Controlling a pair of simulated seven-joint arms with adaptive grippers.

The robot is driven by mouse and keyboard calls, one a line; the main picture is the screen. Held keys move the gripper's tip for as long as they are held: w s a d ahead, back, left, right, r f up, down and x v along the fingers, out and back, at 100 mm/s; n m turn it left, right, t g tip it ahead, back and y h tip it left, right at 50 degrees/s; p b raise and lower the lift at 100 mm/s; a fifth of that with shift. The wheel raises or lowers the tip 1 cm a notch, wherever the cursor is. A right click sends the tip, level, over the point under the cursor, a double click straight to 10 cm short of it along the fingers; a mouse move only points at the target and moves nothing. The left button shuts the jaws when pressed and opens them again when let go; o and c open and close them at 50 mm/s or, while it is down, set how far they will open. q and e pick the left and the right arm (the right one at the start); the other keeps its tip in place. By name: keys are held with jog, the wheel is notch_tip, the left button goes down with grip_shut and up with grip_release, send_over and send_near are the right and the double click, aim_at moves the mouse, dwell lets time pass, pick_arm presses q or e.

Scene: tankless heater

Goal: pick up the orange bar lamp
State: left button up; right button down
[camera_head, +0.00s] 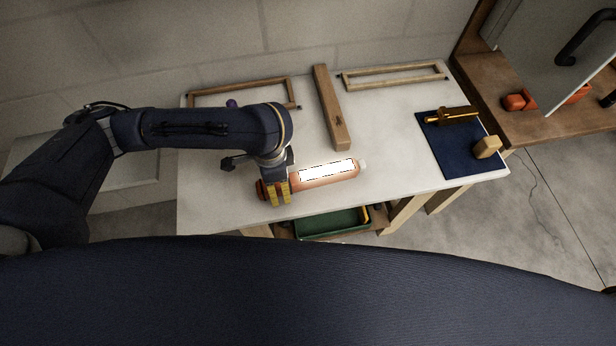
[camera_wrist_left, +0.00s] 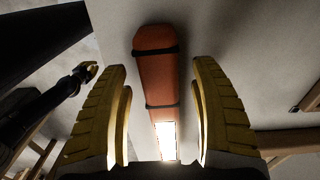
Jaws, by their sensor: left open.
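The orange bar lamp (camera_head: 311,184) lies on the white table top, its lit white panel facing up. In the left wrist view the lamp (camera_wrist_left: 157,75) runs between my left gripper's fingers, with dark bands around its orange body and the bright panel near the bottom. My left gripper (camera_head: 279,196) is over the lamp's left part, with yellow fingertips pointing down. In the wrist view the fingers (camera_wrist_left: 163,115) are open, one on each side of the lamp, with gaps to it. Whether the tips reach the table cannot be told. My right gripper is not in the head view.
A wooden bar (camera_head: 331,107) lies behind the lamp, between two wooden frames (camera_head: 243,88) (camera_head: 393,75). A dark blue mat (camera_head: 449,157) at the right holds a brass-coloured tool (camera_head: 453,116) and a wooden block (camera_head: 487,147). A green tray (camera_head: 331,223) is below the table edge.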

pick_arm(q)
jog(key=shift+f, duration=0.45)
jog(key=shift+o, duration=0.2)
grip_shut()
